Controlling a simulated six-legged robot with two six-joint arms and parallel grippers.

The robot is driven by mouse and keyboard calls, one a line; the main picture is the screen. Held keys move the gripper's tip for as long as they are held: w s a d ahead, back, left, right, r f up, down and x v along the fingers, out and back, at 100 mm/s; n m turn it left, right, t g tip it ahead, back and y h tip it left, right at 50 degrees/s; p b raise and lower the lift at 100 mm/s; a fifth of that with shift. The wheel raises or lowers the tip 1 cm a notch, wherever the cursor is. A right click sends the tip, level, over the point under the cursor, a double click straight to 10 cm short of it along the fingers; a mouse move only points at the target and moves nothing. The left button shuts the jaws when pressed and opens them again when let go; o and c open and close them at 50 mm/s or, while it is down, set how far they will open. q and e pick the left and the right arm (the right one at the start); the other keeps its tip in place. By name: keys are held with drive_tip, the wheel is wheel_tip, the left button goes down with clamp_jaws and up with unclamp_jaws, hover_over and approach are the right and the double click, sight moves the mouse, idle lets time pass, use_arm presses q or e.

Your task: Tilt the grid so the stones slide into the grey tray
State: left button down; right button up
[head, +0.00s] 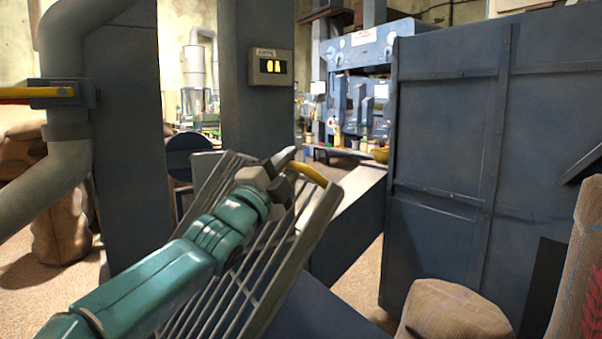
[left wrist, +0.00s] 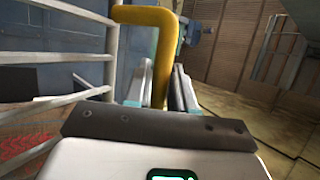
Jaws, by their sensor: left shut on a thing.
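The grid (head: 312,232) is a metal frame with parallel bars, standing steeply tilted in the lower middle of the head view. Its bars also show at the left of the left wrist view (left wrist: 60,57). A yellow handle (head: 310,174) sits at its upper edge. My left gripper (head: 287,166) is shut on this handle; in the left wrist view the yellow bar (left wrist: 163,60) runs down between the two fingers. My teal left arm covers part of the grid. I see no stones, and I cannot make out the grey tray for certain. My right gripper is out of view.
A large blue metal casing (head: 450,160) stands close on the right. A blue column with a small display (head: 270,67) rises behind the grid. A grey pipe (head: 65,150) is at the left. Sacks (head: 452,312) stand at the lower right.

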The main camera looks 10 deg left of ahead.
use_arm(q)
drive_tip(key=shift+s+a+r, duration=0.35)
drive_tip(key=shift+r, duration=0.05)
drive_tip(key=c, duration=1.1)
unclamp_jaws()
drive_tip(key=shift+o, duration=0.2)
drive_tip(key=shift+f, duration=0.15)
drive_tip(key=s+a+f, duration=0.1)
drive_tip(key=s+a, duration=0.1)
drive_tip(key=s, duration=0.5)
drive_tip(key=s+a+f+b, duration=0.1)
drive_tip(key=s+a, duration=0.2)
drive_tip(key=s, duration=0.5)
drive_tip(key=shift+s+a, duration=0.25)
drive_tip(key=shift+a, duration=0.05)
